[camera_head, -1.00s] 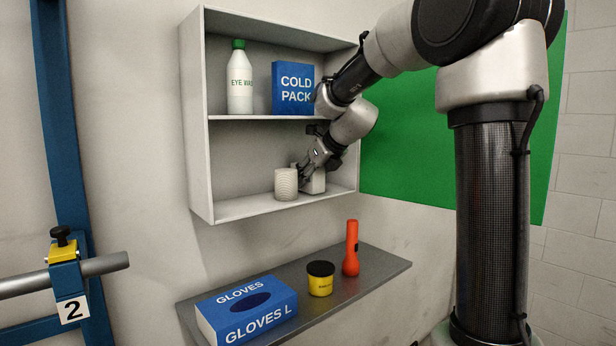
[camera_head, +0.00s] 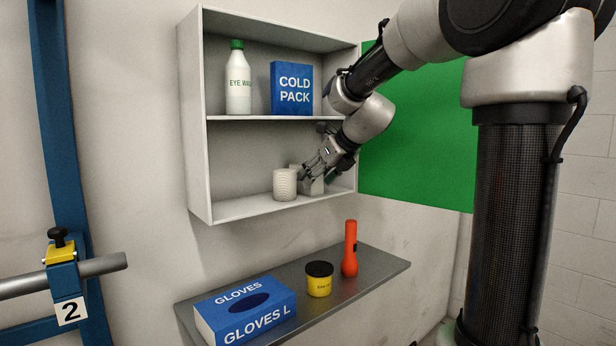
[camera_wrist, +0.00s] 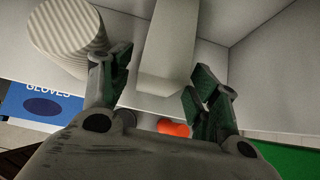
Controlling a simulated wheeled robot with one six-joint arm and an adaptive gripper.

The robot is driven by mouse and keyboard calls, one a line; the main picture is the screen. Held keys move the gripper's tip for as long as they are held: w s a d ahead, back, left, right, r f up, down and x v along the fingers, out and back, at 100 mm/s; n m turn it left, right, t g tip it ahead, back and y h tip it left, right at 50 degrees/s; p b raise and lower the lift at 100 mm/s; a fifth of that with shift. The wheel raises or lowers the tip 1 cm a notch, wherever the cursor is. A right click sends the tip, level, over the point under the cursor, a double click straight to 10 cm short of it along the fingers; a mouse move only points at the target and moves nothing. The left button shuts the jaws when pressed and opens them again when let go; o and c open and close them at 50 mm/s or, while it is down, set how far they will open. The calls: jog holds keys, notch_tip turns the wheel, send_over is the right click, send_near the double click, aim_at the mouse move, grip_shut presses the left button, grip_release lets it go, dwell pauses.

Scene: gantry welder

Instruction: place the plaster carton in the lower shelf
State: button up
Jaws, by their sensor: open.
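The plaster carton (camera_head: 313,186), a small plain pale box, stands on the lower shelf of the white wall cabinet (camera_head: 228,209), just right of a ribbed white roll. My gripper (camera_head: 318,172) is at the carton inside the lower compartment and partly covers it. In the wrist view, my gripper (camera_wrist: 162,72) is open, with one finger on each side of the carton (camera_wrist: 168,42). Gaps show between the fingers and the carton. The left finger is close to the ribbed roll.
The ribbed roll (camera_head: 285,184) stands beside the carton. Above are an eye wash bottle (camera_head: 238,80) and a cold pack box (camera_head: 292,88). A grey ledge below holds a glove box (camera_head: 245,308), a yellow jar (camera_head: 319,280) and an orange flashlight (camera_head: 350,250). The lower shelf's left part is clear.

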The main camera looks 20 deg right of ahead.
jog(key=s+d+f+n+g+h, duration=0.1)
jog(key=s+f+n, duration=0.2)
jog(key=s+n, duration=0.7)
jog(key=s+d+f+n+g+h, duration=0.1)
jog(key=s+f+n, duration=0.3)
jog(key=s+n, duration=0.7)
jog(key=s+d+f+n+g+h, duration=0.1)
jog(key=s+f+n+g, duration=0.1)
jog(key=s+n, duration=0.9)
jog(key=shift+s+f+g, duration=0.4)
jog(key=shift+s+f, duration=0.05)
jog(key=shift+f, duration=0.2)
jog(key=shift+d, duration=0.1)
